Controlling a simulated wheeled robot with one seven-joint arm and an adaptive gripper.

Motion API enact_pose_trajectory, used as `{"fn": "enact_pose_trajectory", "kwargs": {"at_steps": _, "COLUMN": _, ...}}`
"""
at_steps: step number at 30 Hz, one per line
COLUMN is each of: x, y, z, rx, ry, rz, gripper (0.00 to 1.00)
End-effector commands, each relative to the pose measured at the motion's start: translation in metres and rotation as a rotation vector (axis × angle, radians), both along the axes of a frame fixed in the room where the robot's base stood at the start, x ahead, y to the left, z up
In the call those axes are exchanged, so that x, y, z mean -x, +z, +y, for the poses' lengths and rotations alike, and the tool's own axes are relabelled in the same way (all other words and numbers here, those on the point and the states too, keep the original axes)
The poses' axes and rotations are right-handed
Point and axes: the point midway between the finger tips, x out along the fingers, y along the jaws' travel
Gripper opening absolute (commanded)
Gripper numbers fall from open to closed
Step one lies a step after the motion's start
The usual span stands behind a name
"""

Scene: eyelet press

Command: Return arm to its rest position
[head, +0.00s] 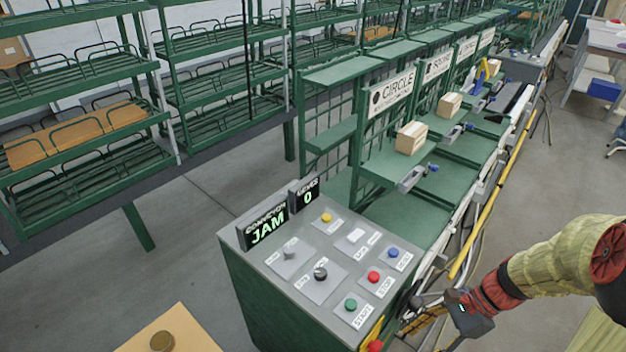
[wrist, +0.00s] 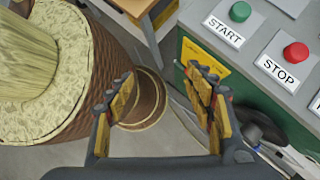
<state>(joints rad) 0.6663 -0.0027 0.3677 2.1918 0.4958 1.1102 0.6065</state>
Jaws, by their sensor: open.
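My gripper (wrist: 165,105) is open and empty in the wrist view, its yellow-padded fingers apart over the floor beside the green control box. In the head view my gripper (head: 432,308) is at the lower right, just right of the box's lower right edge and close to it. My arm reaches in from the right edge in a yellowish sleeve. The control panel (head: 290,250) carries displays reading "JAM" and "0". Its green START button (head: 351,305) and red STOP button (head: 374,277) show in both views.
Cardboard boxes (head: 410,138) sit on the green conveyor stations behind the panel. A yellow rail (head: 487,200) and cables run along the line's right side. A wooden surface with a round object (head: 162,341) is at the lower left. Open floor lies to the right.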

Motion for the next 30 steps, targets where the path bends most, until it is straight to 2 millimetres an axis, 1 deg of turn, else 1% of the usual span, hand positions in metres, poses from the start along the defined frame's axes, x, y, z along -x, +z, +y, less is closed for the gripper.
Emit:
{"fn": "enact_pose_trajectory", "kwargs": {"at_steps": 1, "x": -0.002, "y": 0.013, "z": 0.006, "rx": 0.058, "ry": 0.098, "rz": -0.063, "gripper": 0.54}}
{"fn": "enact_pose_trajectory", "kwargs": {"at_steps": 9, "x": -0.003, "y": 0.077, "z": 0.033, "rx": 0.339, "ry": 0.624, "rz": -0.386, "gripper": 0.54}}
{"fn": "enact_pose_trajectory", "kwargs": {"at_steps": 18, "x": 0.006, "y": 0.149, "z": 0.063, "rx": 0.642, "ry": 1.171, "rz": -0.739, "gripper": 0.54}}
{"fn": "enact_pose_trajectory", "kwargs": {"at_steps": 21, "x": 0.011, "y": 0.168, "z": 0.07, "rx": 0.725, "ry": 1.303, "rz": -0.83, "gripper": 0.54}}
{"fn": "enact_pose_trajectory", "kwargs": {"at_steps": 24, "x": 0.015, "y": 0.18, "z": 0.075, "rx": 0.784, "ry": 1.39, "rz": -0.892, "gripper": 0.54}}
{"fn": "enact_pose_trajectory", "kwargs": {"at_steps": 27, "x": 0.017, "y": 0.188, "z": 0.077, "rx": 0.816, "ry": 1.438, "rz": -0.925, "gripper": 0.54}}
{"fn": "enact_pose_trajectory", "kwargs": {"at_steps": 30, "x": 0.018, "y": 0.19, "z": 0.077, "rx": 0.827, "ry": 1.455, "rz": -0.935, "gripper": 0.54}}
